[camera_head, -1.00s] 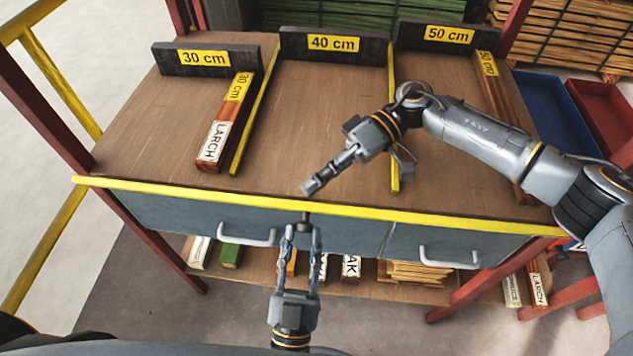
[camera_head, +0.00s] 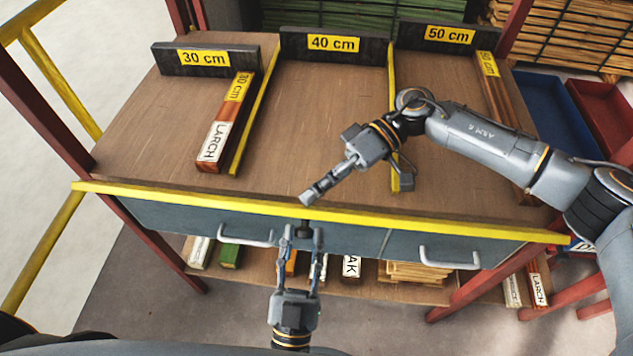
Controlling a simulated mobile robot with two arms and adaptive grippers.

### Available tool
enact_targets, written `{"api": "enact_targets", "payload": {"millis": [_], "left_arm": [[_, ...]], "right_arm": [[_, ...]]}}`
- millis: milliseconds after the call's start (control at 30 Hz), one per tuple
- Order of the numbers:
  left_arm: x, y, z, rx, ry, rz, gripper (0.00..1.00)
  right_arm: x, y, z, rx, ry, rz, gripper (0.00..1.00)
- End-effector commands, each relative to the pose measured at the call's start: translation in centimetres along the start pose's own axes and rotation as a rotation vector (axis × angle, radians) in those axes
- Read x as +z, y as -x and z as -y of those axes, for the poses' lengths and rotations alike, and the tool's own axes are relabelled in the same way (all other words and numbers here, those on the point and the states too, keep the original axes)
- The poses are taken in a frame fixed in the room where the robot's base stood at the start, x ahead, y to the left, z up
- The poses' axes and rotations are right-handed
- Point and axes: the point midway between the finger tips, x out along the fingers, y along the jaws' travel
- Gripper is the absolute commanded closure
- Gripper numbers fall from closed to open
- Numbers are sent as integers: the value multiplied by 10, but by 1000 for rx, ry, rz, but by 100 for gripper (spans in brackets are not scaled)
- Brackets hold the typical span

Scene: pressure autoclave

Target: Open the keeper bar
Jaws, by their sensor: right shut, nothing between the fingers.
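A long yellow bar (camera_head: 420,219) runs along the front edge of the wooden bench; I cannot tell for sure that it is the keeper bar. A small dark knob (camera_head: 303,229) sits just under it, near the middle. My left gripper (camera_head: 303,236) points up from below in front of the drawers. Its fingers are apart, one on each side of the knob; contact is not clear. My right gripper (camera_head: 308,197) is shut and empty. Its tips are just above the bench's front edge, at the yellow bar and almost directly above the knob.
Stop blocks marked 30 cm (camera_head: 206,60), 40 cm (camera_head: 334,44) and 50 cm (camera_head: 436,36) stand at the bench's back. A larch piece (camera_head: 226,125) lies in the left lane. Drawer handles (camera_head: 246,238) stick out in front. A lower shelf holds several wood pieces.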

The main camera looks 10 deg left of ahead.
Motion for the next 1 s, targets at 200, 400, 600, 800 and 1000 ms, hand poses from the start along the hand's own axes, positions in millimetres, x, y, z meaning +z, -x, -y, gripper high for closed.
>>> {"api": "enact_targets", "payload": {"millis": [200,400,600,800,1000], "left_arm": [[0,0,0,-1,0,-3,48],[0,2,0,0,0,-1,48],[1,27,0,1,-1,3,48],[2,70,0,1,0,4,48],[1,105,0,0,0,1,48]], "right_arm": [[3,-3,-2,-3,-5,6,100],[2,-1,-2,-1,-4,2,100],[1,0,-2,0,-4,-1,100],[0,0,-2,0,-4,-2,100],[0,0,-2,0,-4,-2,100]]}}
